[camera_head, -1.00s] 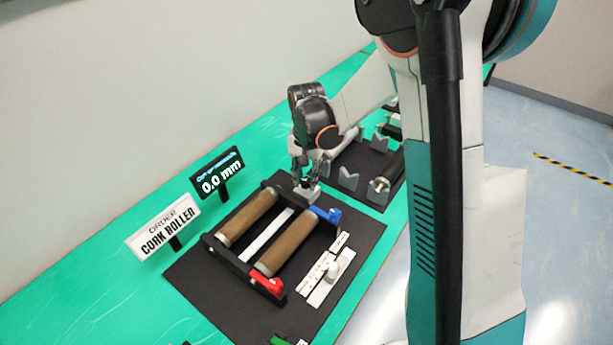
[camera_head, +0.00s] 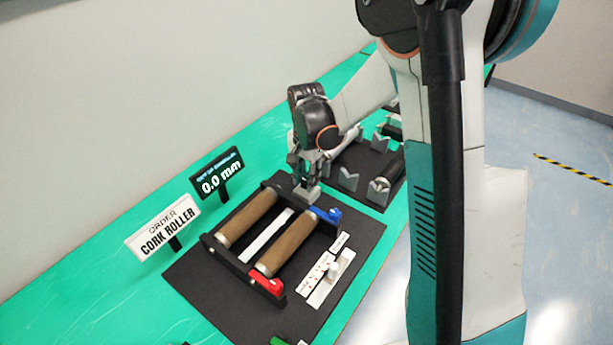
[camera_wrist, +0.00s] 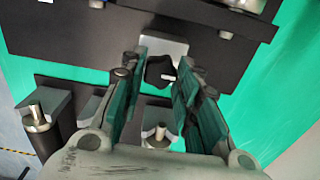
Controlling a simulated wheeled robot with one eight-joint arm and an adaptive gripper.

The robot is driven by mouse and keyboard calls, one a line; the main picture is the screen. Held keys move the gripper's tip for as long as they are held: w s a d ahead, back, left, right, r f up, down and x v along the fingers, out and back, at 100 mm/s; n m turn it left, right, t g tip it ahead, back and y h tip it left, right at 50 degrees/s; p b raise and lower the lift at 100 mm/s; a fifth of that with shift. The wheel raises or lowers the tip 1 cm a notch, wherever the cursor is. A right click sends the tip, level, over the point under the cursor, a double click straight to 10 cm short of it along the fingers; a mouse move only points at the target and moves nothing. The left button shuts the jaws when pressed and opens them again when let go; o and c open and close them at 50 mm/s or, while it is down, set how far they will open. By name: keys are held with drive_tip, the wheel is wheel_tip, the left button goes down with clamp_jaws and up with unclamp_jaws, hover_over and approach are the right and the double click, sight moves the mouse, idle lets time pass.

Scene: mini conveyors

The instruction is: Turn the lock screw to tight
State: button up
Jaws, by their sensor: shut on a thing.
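The lock screw shows in the wrist view as a black knob (camera_wrist: 158,71) with a light pin, in front of a pale grey block (camera_wrist: 165,46) at the end of the conveyor frame. My gripper (camera_wrist: 163,66) has its two fingers on either side of the knob and is shut on it. Exact finger contact is hard to see. In the head view my gripper (camera_head: 307,188) is at the far end of the small conveyor (camera_head: 240,266), over the grey block. The knob is hidden there.
The conveyor holds two brown rollers, with a blue bracket (camera_head: 327,214) and a red bracket (camera_head: 266,284). Grey V-shaped holders (camera_head: 348,179) stand close behind my gripper.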

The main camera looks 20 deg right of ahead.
drive_tip(key=o, duration=1.1)
drive_tip(key=shift+c, duration=0.2)
drive_tip(key=shift+r, duration=0.1)
wheel_tip(320, 180, up, 12)
drive_tip(key=s+r+n+t, duration=0.3)
drive_tip(key=s+r+n, duration=0.3)
drive_tip(key=s, duration=0.5)
drive_tip(key=s+n+t, duration=0.4)
drive_tip(key=s+n, duration=0.1)
drive_tip(key=s, duration=0.7)
drive_tip(key=shift+r, duration=0.25)
